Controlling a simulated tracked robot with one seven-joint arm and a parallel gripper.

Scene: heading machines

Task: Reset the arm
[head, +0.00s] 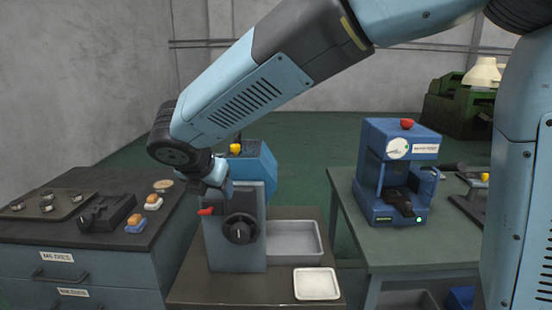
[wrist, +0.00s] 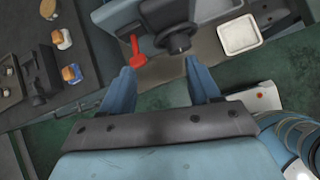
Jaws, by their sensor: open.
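My arm reaches across the head view from the upper right, and its end hangs in front of the heading machine (head: 238,245). My gripper (wrist: 160,85) shows in the wrist view with its two blue fingers spread apart and nothing between them. In the head view my gripper (head: 215,188) is small and partly hidden behind the wrist. The heading machine has a black knob (head: 240,229) and a red lever (head: 206,211). In the wrist view the red lever (wrist: 137,50) and the black knob (wrist: 177,40) lie beyond the fingertips.
A white tray (head: 317,284) and a grey bin (head: 293,240) sit right of the machine. At left, a die cabinet (head: 100,243) carries a black block (head: 106,212) and orange-topped pieces (head: 153,202). At right, a blue tester (head: 397,172) stands on a green table (head: 385,250). Green floor lies between.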

